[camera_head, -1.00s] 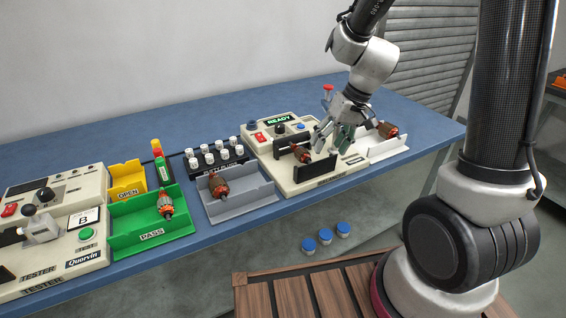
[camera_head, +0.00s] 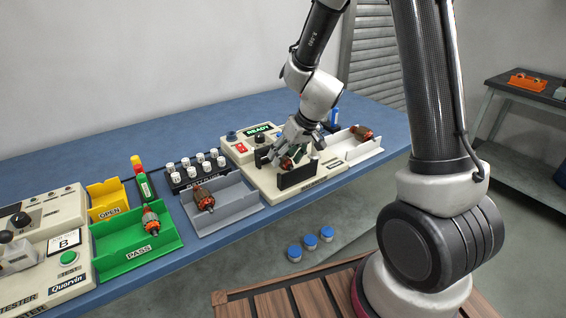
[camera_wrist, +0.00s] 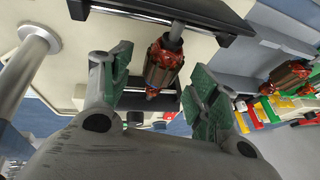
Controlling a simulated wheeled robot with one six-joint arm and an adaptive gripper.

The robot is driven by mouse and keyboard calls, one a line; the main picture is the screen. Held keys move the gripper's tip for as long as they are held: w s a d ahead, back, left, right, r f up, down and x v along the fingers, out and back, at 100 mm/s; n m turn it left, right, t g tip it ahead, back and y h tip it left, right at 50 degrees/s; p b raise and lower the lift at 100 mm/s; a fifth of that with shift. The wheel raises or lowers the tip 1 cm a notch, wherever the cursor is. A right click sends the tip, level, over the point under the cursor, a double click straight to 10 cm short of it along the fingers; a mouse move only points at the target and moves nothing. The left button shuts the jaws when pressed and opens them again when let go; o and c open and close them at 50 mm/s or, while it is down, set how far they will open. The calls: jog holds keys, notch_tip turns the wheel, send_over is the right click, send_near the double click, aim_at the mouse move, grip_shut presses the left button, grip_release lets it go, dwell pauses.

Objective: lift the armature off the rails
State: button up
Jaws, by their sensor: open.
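The armature (camera_wrist: 163,66) has a dark core with copper-orange windings and a grey shaft. My gripper (camera_wrist: 160,75) is open, with a green-padded finger on each side of the armature and a visible gap to the right finger. In the head view my gripper (camera_head: 300,147) is down at the rails of the cream machine (camera_head: 250,175), and the armature (camera_head: 287,164) there is partly hidden by it. The machine's display reads READY.
A white tray (camera_head: 375,153) with another armature (camera_head: 362,133) is right of the machine. To its left are a grey tray (camera_head: 240,213), a green PASS tray (camera_head: 110,270) and a yellow OPEN bin (camera_head: 103,196). Several white-capped spools (camera_head: 199,158) stand behind. A cream tester (camera_head: 62,210) is far left.

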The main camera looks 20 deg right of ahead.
jog(key=shift+w+a+f, duration=0.2)
jog(key=shift+w+f, duration=0.05)
jog(key=shift+f, duration=0.4)
jog(key=c, duration=1.3)
jog(key=shift+o, duration=0.2)
jog(key=shift+r, duration=0.15)
